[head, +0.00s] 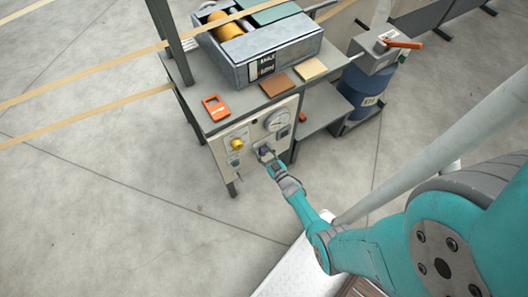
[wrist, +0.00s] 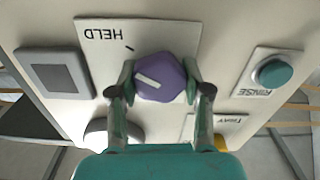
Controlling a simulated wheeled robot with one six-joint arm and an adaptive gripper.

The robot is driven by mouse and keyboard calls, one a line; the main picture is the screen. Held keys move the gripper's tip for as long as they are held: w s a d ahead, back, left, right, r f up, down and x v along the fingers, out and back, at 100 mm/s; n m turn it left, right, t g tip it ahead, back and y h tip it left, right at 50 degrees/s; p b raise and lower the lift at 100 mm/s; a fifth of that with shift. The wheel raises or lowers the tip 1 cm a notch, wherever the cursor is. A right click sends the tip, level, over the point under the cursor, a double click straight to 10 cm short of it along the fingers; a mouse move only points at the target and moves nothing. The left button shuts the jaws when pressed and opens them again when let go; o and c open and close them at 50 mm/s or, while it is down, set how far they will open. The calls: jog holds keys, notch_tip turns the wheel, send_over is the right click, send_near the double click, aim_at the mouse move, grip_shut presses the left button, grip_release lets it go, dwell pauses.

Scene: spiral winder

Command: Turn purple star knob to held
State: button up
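The purple star knob (wrist: 163,75) sits on a white plate on the panel in the wrist view. Its white pointer line runs toward the knob's left edge and sits below the black tick near the upside-down HELD label (wrist: 104,34). The line is not lined up with that tick. My gripper (wrist: 160,82) has a finger on each side of the knob, and both pads appear to touch it. In the head view the knob (head: 264,151) shows small on the panel's front, partly covered by my gripper (head: 270,161).
Near the knob are a teal RINSE button (wrist: 273,72), a grey square switch (wrist: 55,72) and a partly hidden yellow control labelled TRAY. The head view shows a round gauge (head: 277,120) above the knob and an orange-handled box (head: 375,52) at right. Floor left of the bench is clear.

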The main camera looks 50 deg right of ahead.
jog(key=shift+o, duration=1.2)
jog(key=v, duration=1.2)
